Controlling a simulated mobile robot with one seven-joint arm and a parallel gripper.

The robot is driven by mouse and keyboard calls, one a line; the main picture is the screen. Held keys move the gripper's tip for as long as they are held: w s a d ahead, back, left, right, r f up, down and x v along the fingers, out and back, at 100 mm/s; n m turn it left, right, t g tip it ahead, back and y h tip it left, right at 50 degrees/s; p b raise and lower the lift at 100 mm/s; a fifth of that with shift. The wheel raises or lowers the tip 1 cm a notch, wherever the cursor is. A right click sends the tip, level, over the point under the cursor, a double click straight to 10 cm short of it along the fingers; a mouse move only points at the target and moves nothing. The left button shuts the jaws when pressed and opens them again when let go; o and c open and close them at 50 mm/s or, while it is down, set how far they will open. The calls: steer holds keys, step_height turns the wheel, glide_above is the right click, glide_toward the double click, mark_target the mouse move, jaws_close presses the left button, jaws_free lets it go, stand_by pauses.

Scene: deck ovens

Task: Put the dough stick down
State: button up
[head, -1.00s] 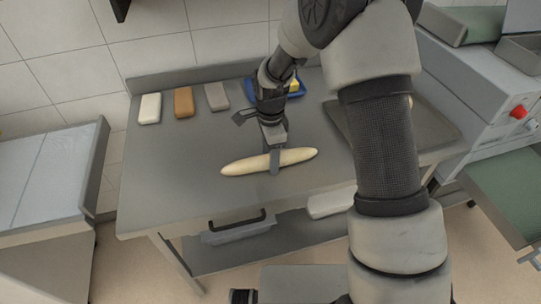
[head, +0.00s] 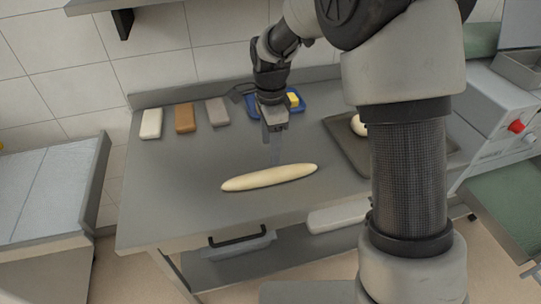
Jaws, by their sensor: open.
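A long pale dough stick (head: 269,178) lies on the grey metal table (head: 180,190), near its front half, slanting slightly up to the right. My gripper (head: 274,158) is open and empty, pointing down just behind and above the middle of the stick, with a visible gap between them. Only one finger shows clearly.
Three blocks, white (head: 152,123), brown (head: 185,117) and grey (head: 217,111), stand at the table's back left. A blue tray (head: 302,104) with a yellow piece is behind my gripper. A dark tray (head: 345,140) with a pale round piece lies right, partly hidden by my arm.

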steer(key=s+d+r+n+t, duration=0.1)
steer(key=s+d+r+n, duration=0.3)
steer(key=r, duration=0.3)
steer(key=s+d+r+n+t, duration=0.25)
steer(key=s+d+r, duration=0.25)
steer(key=r, duration=0.3)
steer(key=s+d+r+n+t, duration=0.1)
steer(key=s+d+n, duration=0.1)
steer(key=s+n, duration=0.2)
steer(key=s+d+r+n+t, duration=0.1)
steer(key=s+d+n, duration=0.2)
steer(key=s, duration=0.7)
steer(key=shift+d+r+n, duration=0.2)
steer(key=shift+r+n, duration=0.2)
steer(key=shift+n, duration=0.25)
